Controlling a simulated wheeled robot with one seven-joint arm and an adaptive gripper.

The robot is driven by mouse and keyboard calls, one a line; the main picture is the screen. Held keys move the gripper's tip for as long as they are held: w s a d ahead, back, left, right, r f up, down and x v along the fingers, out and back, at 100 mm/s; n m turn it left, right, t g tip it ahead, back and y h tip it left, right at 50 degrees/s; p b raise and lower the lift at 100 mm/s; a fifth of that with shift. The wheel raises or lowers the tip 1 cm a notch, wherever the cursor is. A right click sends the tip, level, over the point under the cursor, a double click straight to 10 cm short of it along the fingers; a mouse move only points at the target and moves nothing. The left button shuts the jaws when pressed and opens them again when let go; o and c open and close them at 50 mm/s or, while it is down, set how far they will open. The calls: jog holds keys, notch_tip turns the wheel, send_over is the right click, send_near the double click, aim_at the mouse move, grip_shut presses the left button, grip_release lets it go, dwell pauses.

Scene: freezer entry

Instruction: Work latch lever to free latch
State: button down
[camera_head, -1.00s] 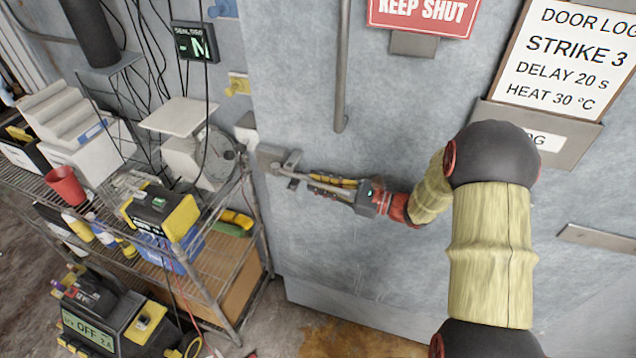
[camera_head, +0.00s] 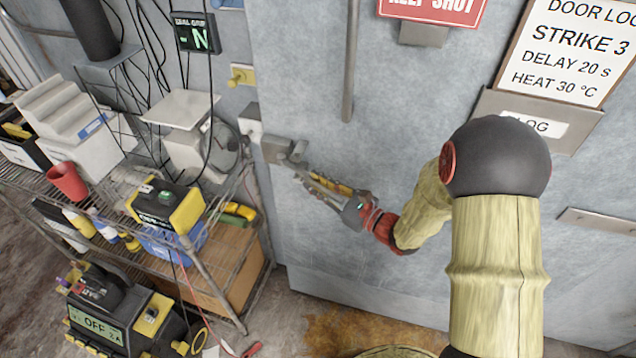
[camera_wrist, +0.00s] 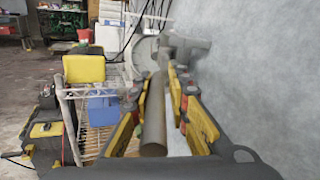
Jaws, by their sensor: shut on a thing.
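The grey latch (camera_head: 278,150) is mounted at the left edge of the pale freezer door, and it also shows at the top of the wrist view (camera_wrist: 186,46). Its round grey lever (camera_wrist: 154,122) runs from the latch back between my fingers. My gripper (camera_head: 322,184), with yellow finger pads, is shut on the lever; the wrist view shows one finger on each side of the bar (camera_wrist: 160,88). In the head view the lever slopes down to the right and my fingers hide most of it.
A wire shelf rack (camera_head: 215,268) with boxes, a red cup (camera_head: 68,182) and devices stands left of the door. A vertical door bar (camera_head: 349,70) is above my gripper. The door face below my gripper is clear.

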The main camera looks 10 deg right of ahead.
jog(key=shift+a+r, duration=0.1)
jog(key=shift+r, duration=0.15)
jog(key=c, duration=1.8)
grip_release()
jog(key=v, duration=1.2)
jog(key=shift+f, duration=0.3)
jog(key=v, duration=0.9)
jog(key=shift+p, duration=0.4)
jog(key=shift+w, duration=0.1)
